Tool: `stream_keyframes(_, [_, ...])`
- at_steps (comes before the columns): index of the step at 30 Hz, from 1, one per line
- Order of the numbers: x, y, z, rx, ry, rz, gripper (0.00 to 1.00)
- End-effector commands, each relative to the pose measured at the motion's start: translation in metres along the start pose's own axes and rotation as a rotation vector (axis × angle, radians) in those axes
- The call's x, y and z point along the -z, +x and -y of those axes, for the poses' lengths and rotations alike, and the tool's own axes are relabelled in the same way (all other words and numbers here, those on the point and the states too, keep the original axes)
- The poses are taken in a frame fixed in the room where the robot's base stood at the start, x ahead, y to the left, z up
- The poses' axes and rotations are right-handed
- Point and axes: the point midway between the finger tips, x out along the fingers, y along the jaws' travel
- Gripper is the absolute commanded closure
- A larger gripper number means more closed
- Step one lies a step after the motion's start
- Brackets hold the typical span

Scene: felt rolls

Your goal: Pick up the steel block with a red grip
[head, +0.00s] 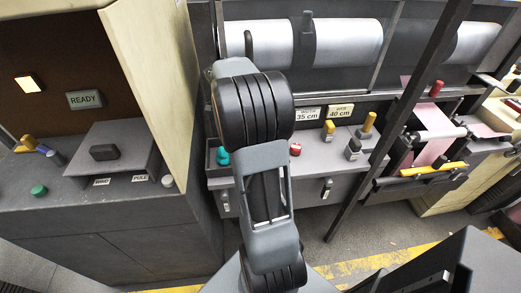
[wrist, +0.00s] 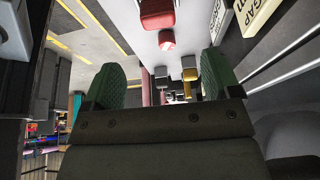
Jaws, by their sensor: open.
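A red upright grip (head: 437,88) stands on the machine part at the right in the head view; a small grey base seems to show under it. A second, squat red piece (head: 295,149) sits on the grey shelf beside my arm. The wrist view shows a red piece (wrist: 167,40) ahead of the fingers, next to a larger red body at the top edge. I cannot tell whether any steel belongs to it. My gripper (wrist: 160,78) is open, its green finger pads apart with nothing gripped between them. In the head view my arm hides it.
Steel blocks with yellow grips (head: 328,130) (head: 367,123) and a dark-topped block (head: 353,148) stand on the shelf (head: 312,162). A dark slanted post (head: 395,125) crosses before the right-hand machine. A cream panel (head: 155,75) stands left of my arm.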

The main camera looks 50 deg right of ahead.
Motion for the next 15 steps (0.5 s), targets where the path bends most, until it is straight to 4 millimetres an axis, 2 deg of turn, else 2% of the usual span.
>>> stream_keyframes(1, [0.000, 0.011, -0.001, -0.004, 0.001, -0.001, 0.17])
stream_keyframes(6, [0.000, 0.038, 0.000, -0.002, -0.002, 0.001, 0.17])
stream_keyframes(15, [-0.001, 0.058, 0.000, 0.001, -0.004, 0.001, 0.17])
